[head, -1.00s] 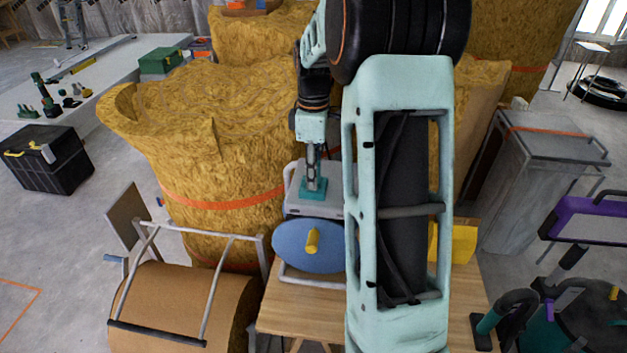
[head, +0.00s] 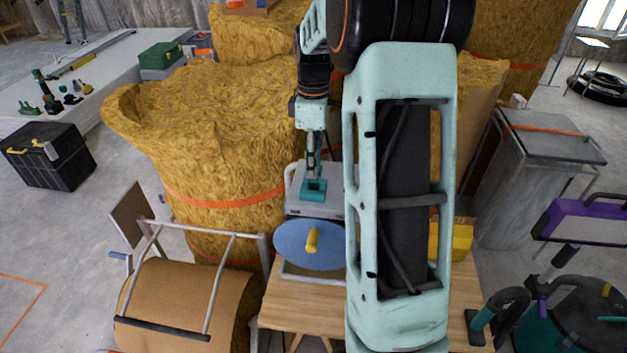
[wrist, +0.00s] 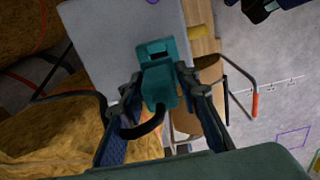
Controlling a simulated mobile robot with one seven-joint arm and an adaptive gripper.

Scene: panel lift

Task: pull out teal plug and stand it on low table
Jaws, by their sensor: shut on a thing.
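My gripper (head: 313,178) points down at the grey box (head: 302,208) and is shut on the teal plug (wrist: 160,88). In the wrist view, the plug sits between both fingers with a black cable curving from it. A teal socket piece (wrist: 156,48) with a dark slot lies just beyond the plug on the grey face; it also shows in the head view (head: 313,191). I cannot tell whether the plug is still partly seated. A wooden table (head: 295,312) stands in front, and a long pale low surface (head: 110,62) is at the back left; which is the low table is unclear.
A blue disc with a yellow knob (head: 300,245) is in front of the box. Large straw-coloured bales (head: 215,130) stand behind. A brown roll in a metal frame (head: 185,300) is at front left. A black case (head: 45,155) is at left. Floor between is clear.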

